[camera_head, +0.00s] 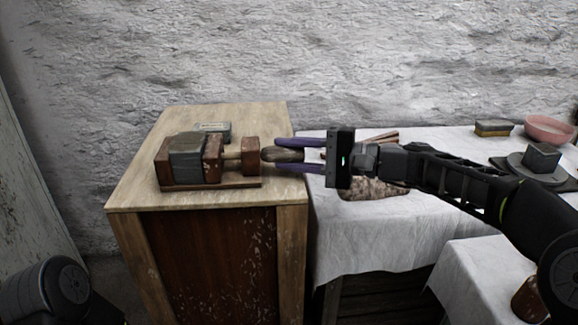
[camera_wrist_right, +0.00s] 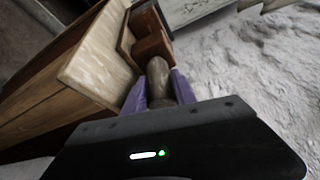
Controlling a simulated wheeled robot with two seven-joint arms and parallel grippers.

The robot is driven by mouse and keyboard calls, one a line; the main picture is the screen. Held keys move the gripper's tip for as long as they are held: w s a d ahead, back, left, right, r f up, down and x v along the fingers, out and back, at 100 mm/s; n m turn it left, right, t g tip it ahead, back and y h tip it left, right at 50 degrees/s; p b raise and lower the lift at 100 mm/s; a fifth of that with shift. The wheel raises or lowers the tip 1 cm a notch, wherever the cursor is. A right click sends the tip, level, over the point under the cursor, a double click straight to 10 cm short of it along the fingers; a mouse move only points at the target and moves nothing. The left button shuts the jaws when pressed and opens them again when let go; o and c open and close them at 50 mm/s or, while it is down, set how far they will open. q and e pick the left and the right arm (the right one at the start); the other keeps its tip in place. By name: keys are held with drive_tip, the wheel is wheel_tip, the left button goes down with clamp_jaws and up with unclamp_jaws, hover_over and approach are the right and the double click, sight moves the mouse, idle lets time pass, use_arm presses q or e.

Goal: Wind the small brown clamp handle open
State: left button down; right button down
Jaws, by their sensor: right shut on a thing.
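The clamp (camera_head: 210,183) is a reddish-brown wooden frame on top of a wooden cabinet. A grey block (camera_head: 187,157) sits between its jaws. Its small brown handle (camera_head: 284,155) sticks out to the right, past the cabinet's edge. My right gripper (camera_head: 276,155) comes in from the right, and its purple fingers are shut on the handle. In the right wrist view the rounded handle (camera_wrist_right: 157,78) lies between the two fingers (camera_wrist_right: 158,90), with the clamp's end block (camera_wrist_right: 150,40) beyond it. My left gripper is not in view; only a dark part of mine shows at the lower left.
The wooden cabinet (camera_head: 130,192) carries the clamp and a small grey box (camera_head: 214,127) behind it. A white-draped table (camera_head: 340,235) stands to the right, with a brownish slab (camera_head: 372,188), a sponge-like block (camera_head: 494,127) and a pink bowl (camera_head: 550,128). A rough wall closes the back.

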idle(0.3)
drive_tip(key=c, duration=1)
unclamp_jaws()
